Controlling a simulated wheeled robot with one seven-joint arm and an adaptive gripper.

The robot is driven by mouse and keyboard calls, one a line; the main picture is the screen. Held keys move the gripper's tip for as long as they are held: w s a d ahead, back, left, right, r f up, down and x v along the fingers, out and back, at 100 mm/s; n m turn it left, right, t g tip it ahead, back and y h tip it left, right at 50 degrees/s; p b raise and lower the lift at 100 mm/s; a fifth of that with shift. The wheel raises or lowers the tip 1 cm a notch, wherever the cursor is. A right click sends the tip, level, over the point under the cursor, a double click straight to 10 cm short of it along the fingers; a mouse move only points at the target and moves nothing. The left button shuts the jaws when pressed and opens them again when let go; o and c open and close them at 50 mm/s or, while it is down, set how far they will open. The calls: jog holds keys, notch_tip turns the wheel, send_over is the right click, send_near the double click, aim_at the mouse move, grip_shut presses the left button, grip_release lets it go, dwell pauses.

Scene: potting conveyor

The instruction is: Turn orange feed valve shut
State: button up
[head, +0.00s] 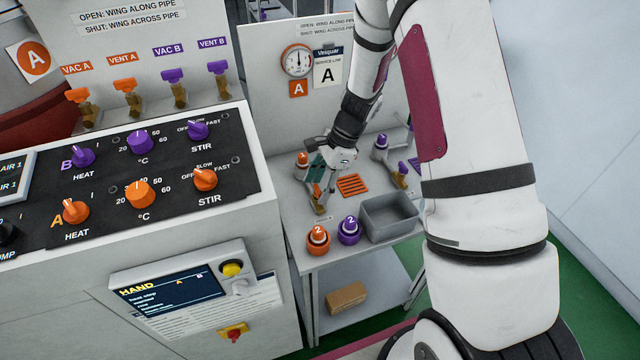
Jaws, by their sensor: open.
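The orange feed valve (319,207) stands on the small bench, a brass body with an orange wing mostly covered by my gripper. My gripper (322,189) points down over it from the back, its jaws open around or just beside the wing; I cannot tell whether they touch it. The wing's angle to the pipe is too small and hidden to read. A similar purple valve (401,175) stands to the right on the same bench. A sign on the back panel (266,60) reads wing along pipe for open, across pipe for shut.
An orange-capped fitting (302,160) stands just left of my gripper. An orange slatted mark (352,185) lies right of it. The control console (130,170) borders the left.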

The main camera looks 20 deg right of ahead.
jog(key=c, duration=1.2)
jog(key=shift+o, duration=0.2)
jog(key=shift+n, duration=0.4)
jog(key=n+b, duration=0.1)
jog(key=n+g, duration=0.1)
jog(key=shift+w+f+n+b, duration=0.1)
jog(key=shift+w+n+b, duration=0.1)
jog(key=shift+n+b, duration=0.2)
jog(key=n+g+b, duration=0.1)
jog(key=n, duration=0.1)
jog(key=n+g+h+b, duration=0.1)
jog(key=n, duration=0.2)
jog(key=shift+a, duration=0.1)
jog(key=n+h, duration=0.1)
jog(key=n, duration=0.1)
jog(key=n+g+b, duration=0.1)
jog(key=n, duration=0.2)
jog(key=shift+w+a+h, duration=0.1)
jog(key=shift+h, duration=0.3)
jog(key=shift+n+h+b, duration=0.4)
jog(key=shift+n+h, duration=0.3)
jog(key=shift+n, duration=1.3)
